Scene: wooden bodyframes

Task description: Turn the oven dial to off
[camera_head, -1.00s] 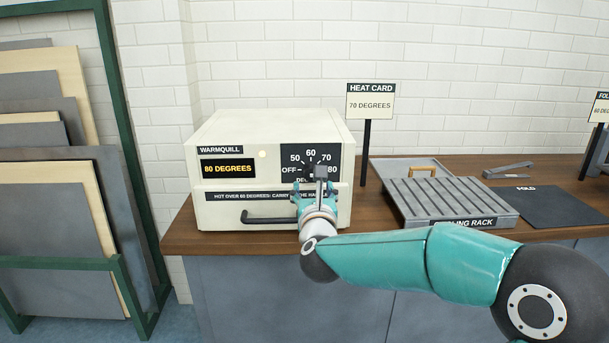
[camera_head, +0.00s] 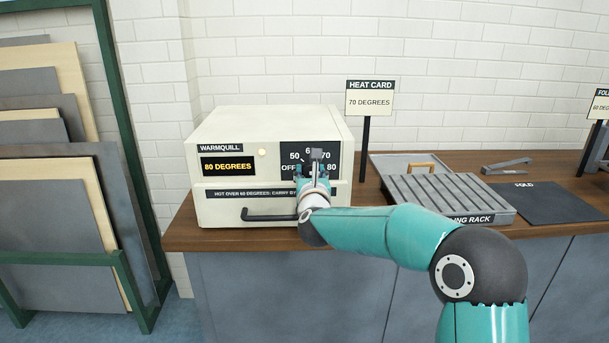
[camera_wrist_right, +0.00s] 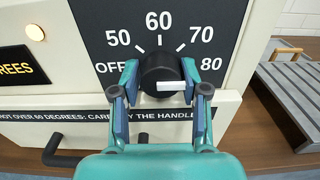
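The cream oven (camera_head: 225,130) stands on the counter, its display (camera_head: 227,166) reading 80 DEGREES. The black round dial (camera_wrist_right: 158,68) shows in the right wrist view; its white pointer mark points right, toward 80. OFF (camera_wrist_right: 110,67) is printed left of the dial. My right gripper (camera_wrist_right: 160,72) is open, its two fingers on either side of the dial; I cannot tell whether they touch it. In the head view my right gripper (camera_head: 315,172) is in front of the dial panel (camera_head: 330,150) and hides the dial. My left gripper is not in view.
The oven's dark handle (camera_head: 268,216) sticks out below the dial. A heat card (camera_head: 370,99) reading 70 DEGREES stands right of the oven on a post. A cooling rack (camera_head: 448,196) and a dark fold mat (camera_head: 545,202) lie farther right. A board rack (camera_head: 125,170) stands left.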

